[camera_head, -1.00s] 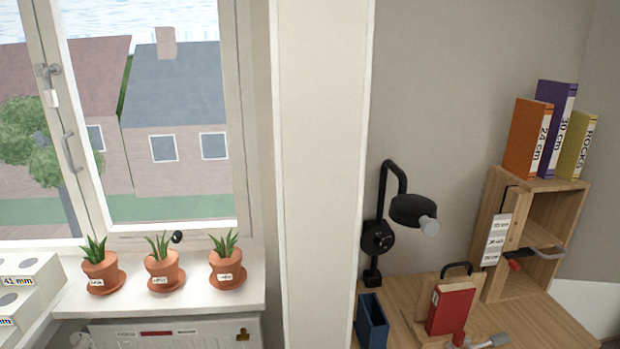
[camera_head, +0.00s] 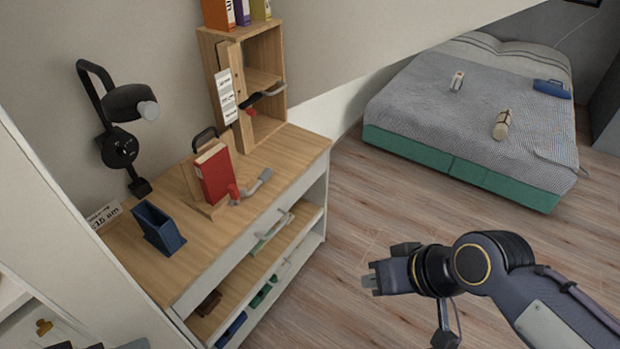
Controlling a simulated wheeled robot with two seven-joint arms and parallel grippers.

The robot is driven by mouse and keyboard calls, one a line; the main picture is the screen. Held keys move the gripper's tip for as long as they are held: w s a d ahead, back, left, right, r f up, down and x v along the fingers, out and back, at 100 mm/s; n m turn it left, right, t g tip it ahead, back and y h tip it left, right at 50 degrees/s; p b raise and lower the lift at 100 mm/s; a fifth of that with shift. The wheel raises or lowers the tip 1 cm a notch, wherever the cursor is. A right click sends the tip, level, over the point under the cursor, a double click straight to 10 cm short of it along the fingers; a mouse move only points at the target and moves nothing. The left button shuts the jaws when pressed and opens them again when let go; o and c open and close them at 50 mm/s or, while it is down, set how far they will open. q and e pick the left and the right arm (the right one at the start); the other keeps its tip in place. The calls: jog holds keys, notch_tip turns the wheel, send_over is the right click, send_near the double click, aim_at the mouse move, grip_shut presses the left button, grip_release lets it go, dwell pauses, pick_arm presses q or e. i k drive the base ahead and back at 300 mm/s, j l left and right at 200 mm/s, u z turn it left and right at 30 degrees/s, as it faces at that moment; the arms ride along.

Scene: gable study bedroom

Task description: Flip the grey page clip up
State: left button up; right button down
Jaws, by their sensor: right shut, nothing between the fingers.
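A small grey lever-like piece (camera_head: 252,186), which looks like the page clip, sits low at the front right of a wooden book stand (camera_head: 189,181) on the desk. A red part (camera_head: 233,193) adjoins it. A red book (camera_head: 214,174) stands tilted back on the stand. I cannot tell exactly how the clip meets the book. My right gripper (camera_head: 369,281) is shut and empty, in the air over the floor, right of the desk and well apart from the clip. My left gripper is not in view.
A dark blue holder (camera_head: 159,229) stands left of the book stand. A black wall lamp (camera_head: 127,104) hangs over the desk (camera_head: 300,151). A wooden shelf box (camera_head: 262,54) stands at the back. A bed (camera_head: 470,105) stands right; floor between is clear.

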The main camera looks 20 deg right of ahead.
aim_at(265, 174)
jog(key=z, duration=0.25)
jog(key=i+l, duration=0.15)
jog(key=l, duration=0.15)
jog(key=i+l+u, duration=0.15)
jog(key=i+l, duration=0.1)
jog(key=i, duration=0.2)
jog(key=i+l+u, duration=0.1)
jog(key=i+l, duration=0.05)
jog(key=i, duration=0.1)
